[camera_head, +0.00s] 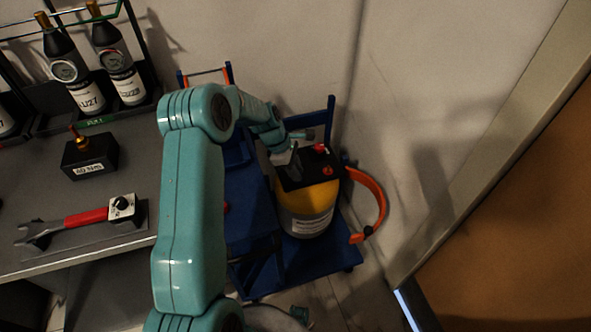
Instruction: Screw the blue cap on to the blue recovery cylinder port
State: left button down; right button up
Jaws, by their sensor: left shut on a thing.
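The recovery cylinder (306,205) stands upright on a blue cart, with a yellow upper body, a grey lower body and a black top. Red knobs (323,160) show on its top. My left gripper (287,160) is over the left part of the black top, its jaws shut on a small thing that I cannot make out. The blue cap and the blue port cannot be told apart here; the gripper and wrist cover that area. My right gripper is not in view.
The blue cart (338,250) stands against the wall, with an orange hose or strap (377,197) at its right. On the grey bench at left are a red-handled wrench (85,217), a black block (90,157) and dark bottles with gauges (118,70). Floor right of the cart is clear.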

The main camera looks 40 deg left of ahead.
pick_arm(q)
jog(key=shift+s+d+f+m+g+h, duration=0.15)
jog(key=shift+m+g, duration=0.1)
jog(key=shift+m, duration=0.35)
jog(key=shift+a+r+m+g+h, duration=0.15)
jog(key=shift+m+g, duration=0.1)
jog(key=shift+m, duration=0.35)
jog(key=shift+d+f, duration=0.1)
jog(key=m+g, duration=0.1)
jog(key=m, duration=0.2)
jog(key=shift+s+m+g, duration=0.1)
jog(key=shift+m+g, duration=0.4)
jog(key=shift+m, duration=0.6)
jog(key=shift+f, duration=0.1)
jog(key=m+g, duration=0.1)
jog(key=m, duration=0.2)
jog(key=shift+m+g, duration=0.4)
jog(key=shift+m, duration=0.7)
